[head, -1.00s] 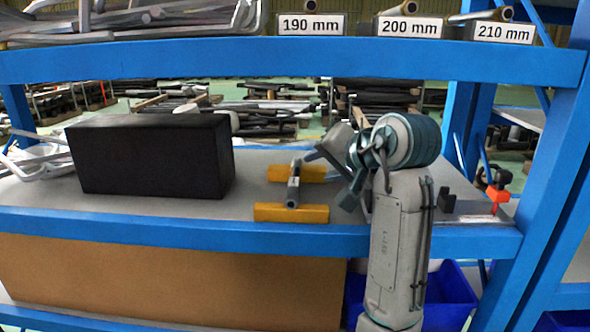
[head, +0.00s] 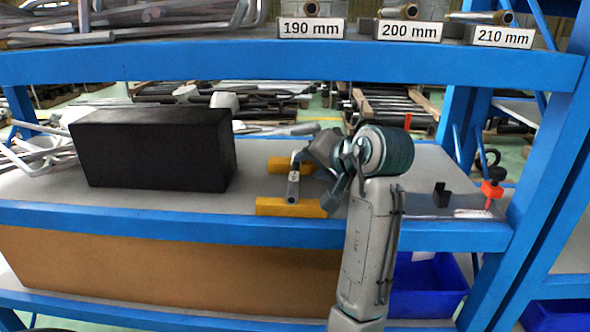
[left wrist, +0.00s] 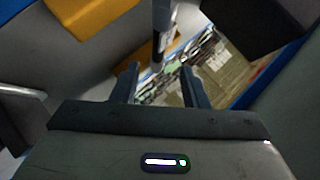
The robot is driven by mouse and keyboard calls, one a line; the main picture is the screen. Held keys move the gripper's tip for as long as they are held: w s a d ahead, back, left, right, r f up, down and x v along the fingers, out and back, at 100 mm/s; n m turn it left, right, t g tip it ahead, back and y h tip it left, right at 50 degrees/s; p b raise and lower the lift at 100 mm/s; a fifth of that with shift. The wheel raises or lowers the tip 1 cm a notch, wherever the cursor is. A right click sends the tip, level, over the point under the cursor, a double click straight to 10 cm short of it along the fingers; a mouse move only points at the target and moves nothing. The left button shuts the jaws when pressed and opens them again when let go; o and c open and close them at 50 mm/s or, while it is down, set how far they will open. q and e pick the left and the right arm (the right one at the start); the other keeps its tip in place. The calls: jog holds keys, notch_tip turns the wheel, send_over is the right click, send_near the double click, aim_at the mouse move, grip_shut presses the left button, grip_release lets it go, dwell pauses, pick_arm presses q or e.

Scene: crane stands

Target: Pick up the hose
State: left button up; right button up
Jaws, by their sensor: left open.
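The hose (head: 293,186) is a short grey tube with a pale label, resting across two yellow supports on the middle shelf. My left gripper (head: 314,178) is open just right of the hose, one finger near its far end and the other near the front yellow support (head: 290,207). In the left wrist view the hose (left wrist: 163,32) shows beyond the spread fingers of the left gripper (left wrist: 160,74), with nothing held between them. I cannot tell whether a finger touches it. My right gripper is not in view.
A large black box (head: 150,152) stands left of the hose. Blue shelf beams (head: 220,224) run in front and above. A small black block (head: 441,195) and a red-and-black clamp (head: 492,186) are at right. Labelled tubes lie on the upper shelf.

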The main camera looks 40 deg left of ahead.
aim_at(298, 168)
pick_arm(q)
jog(key=shift+b+x, duration=0.35)
jog(key=shift+x, duration=2.4)
jog(key=shift+w+d, duration=0.1)
jog(key=shift+w, duration=0.05)
grip_shut()
